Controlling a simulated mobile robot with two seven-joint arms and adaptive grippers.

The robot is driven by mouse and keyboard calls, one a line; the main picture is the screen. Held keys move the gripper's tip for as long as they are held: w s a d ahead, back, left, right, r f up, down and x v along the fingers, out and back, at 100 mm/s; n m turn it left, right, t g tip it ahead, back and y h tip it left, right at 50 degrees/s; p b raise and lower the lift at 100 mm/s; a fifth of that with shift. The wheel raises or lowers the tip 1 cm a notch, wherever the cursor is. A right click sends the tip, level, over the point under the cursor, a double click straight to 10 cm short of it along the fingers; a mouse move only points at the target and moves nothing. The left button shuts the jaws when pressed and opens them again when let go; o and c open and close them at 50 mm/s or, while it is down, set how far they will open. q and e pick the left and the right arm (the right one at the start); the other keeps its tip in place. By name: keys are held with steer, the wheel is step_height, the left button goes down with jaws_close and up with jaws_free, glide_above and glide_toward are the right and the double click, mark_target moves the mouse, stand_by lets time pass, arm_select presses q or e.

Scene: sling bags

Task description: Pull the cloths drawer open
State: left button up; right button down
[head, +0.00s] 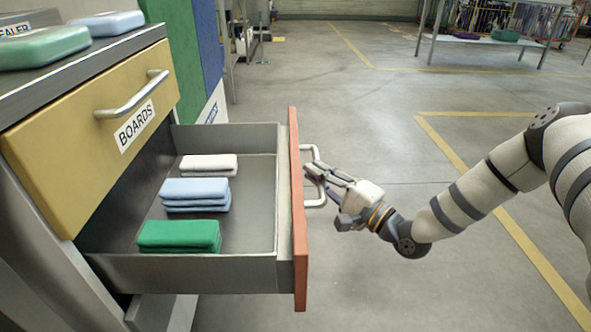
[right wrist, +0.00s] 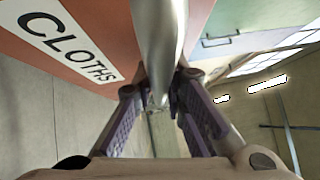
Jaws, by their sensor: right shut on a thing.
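The cloths drawer (head: 299,210) has an orange-red front and stands pulled well out of the cabinet. Its inside shows, with white, blue and green folded cloths (head: 194,190) lying on its floor. The label reading CLOTHS (right wrist: 68,40) shows on the front in the right wrist view. My right gripper (head: 318,172) is shut on the drawer's metal handle (head: 314,200). In the right wrist view the handle bar (right wrist: 158,45) runs between the two fingers. My left gripper is not in view.
A yellow drawer labelled BOARDS (head: 95,130) sits shut above. Two soft-looking blocks (head: 43,47) lie on the cabinet top. The floor to the right is clear, with yellow lines. A table (head: 487,42) stands far back.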

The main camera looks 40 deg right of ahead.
steer(key=shift+s+d, duration=0.55)
steer(key=shift+d, duration=0.25)
steer(key=c, duration=1.6)
jaws_free()
steer(key=v, duration=1.2)
